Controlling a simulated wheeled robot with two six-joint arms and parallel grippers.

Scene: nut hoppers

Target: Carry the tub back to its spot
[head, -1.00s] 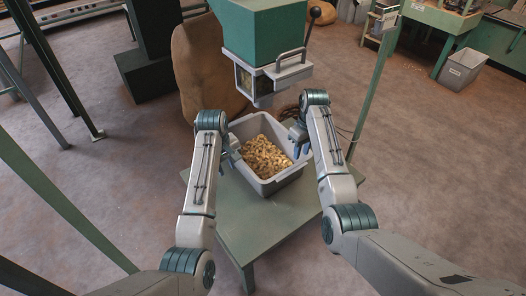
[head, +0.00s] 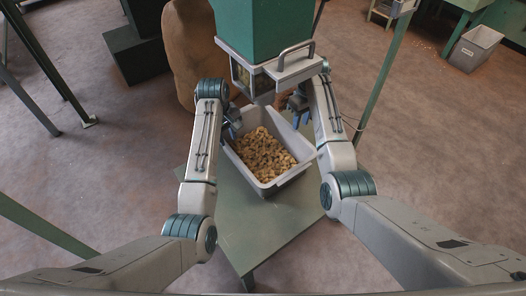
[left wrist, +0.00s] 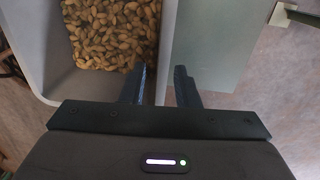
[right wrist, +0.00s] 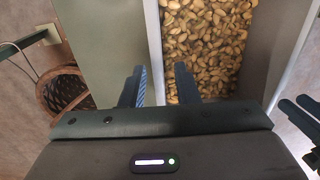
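The grey tub (head: 300,172) holds tan nuts (head: 262,152) and stands on the green table (head: 225,215), turned at an angle beneath the hopper. My left gripper (head: 236,124) is at the tub's far left rim. In the left wrist view its two fingers (left wrist: 162,88) are apart, with the tub's wall (left wrist: 168,45) running between them in the picture. My right gripper (head: 299,112) is at the far right rim. In the right wrist view its fingers (right wrist: 160,88) are also apart, either side of a wall (right wrist: 152,40). I cannot tell the exact clearance to the walls.
A green hopper (head: 262,30) with a grey outlet box (head: 265,75) hangs just above the tub's far end. A brown sack (head: 193,50) stands behind it. Green posts (head: 385,70) rise on both sides. The near table top is clear. A grey bin (head: 474,48) stands far right.

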